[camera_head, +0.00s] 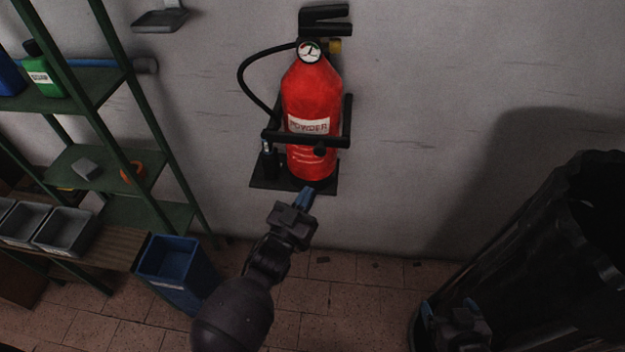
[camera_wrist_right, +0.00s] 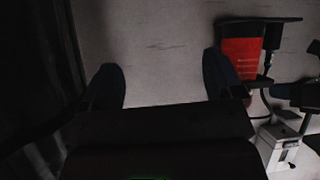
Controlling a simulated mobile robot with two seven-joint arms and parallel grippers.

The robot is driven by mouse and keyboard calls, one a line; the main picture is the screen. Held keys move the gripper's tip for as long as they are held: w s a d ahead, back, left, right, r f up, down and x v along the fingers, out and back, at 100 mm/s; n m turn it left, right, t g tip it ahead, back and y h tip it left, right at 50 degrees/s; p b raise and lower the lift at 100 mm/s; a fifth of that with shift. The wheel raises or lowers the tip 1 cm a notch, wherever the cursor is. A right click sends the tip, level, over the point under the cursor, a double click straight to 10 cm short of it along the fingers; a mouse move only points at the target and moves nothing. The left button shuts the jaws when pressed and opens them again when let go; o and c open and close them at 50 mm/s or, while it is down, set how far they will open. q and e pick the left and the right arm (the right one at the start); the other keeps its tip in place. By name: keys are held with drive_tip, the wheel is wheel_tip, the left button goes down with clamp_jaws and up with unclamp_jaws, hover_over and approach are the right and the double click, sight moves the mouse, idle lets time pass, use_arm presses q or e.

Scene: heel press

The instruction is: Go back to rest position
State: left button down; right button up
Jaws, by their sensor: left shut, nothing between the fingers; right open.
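A red fire extinguisher (camera_head: 312,100) labelled POWDER stands upright in a black wall bracket (camera_head: 262,183). My left gripper (camera_head: 305,197) is shut and empty, with its blue fingertips just below the bracket's base plate; I cannot tell whether they touch it. My right gripper (camera_head: 450,308) is low at the right, beside the black bin, with its fingers apart. In the right wrist view the right gripper (camera_wrist_right: 163,75) is open, with nothing between its fingers and the grey wall behind. Part of the extinguisher (camera_wrist_right: 240,58) shows there behind the right-hand finger.
A large black bin (camera_head: 530,255) stands close to my right gripper. A green shelf rack (camera_head: 90,160) with bottles and grey trays (camera_head: 65,232) is at the left. A blue bin (camera_head: 172,268) stands by it.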

use_arm(q)
drive_tip(key=shift+s+d+v, duration=0.1)
drive_tip(key=shift+d+v, duration=0.1)
drive_tip(key=shift+v, duration=0.7)
drive_tip(key=shift+s+d+v, duration=0.1)
drive_tip(key=shift+d+v, duration=0.05)
drive_tip(key=shift+v, duration=0.75)
drive_tip(key=shift+s+d+v, duration=0.1)
drive_tip(key=shift+d+v, duration=0.1)
drive_tip(key=shift+v, duration=0.7)
drive_tip(key=s+a+f+n+g+y, duration=0.1)
drive_tip(key=a+f+g+y, duration=0.15)
drive_tip(key=a, duration=0.35)
drive_tip(key=a+f+n+g+y, duration=0.1)
drive_tip(key=a+n+g+y, duration=0.1)
drive_tip(key=a+y, duration=0.3)
drive_tip(key=s+a+f+n+g+y, duration=0.1)
drive_tip(key=s+a+f, duration=0.4)
drive_tip(key=s+a, duration=0.8)
drive_tip(key=shift+s+g+y, duration=0.55)
drive_tip(key=shift+g+y, duration=0.1)
drive_tip(key=shift+g, duration=0.2)
drive_tip(key=shift+f, duration=0.1)
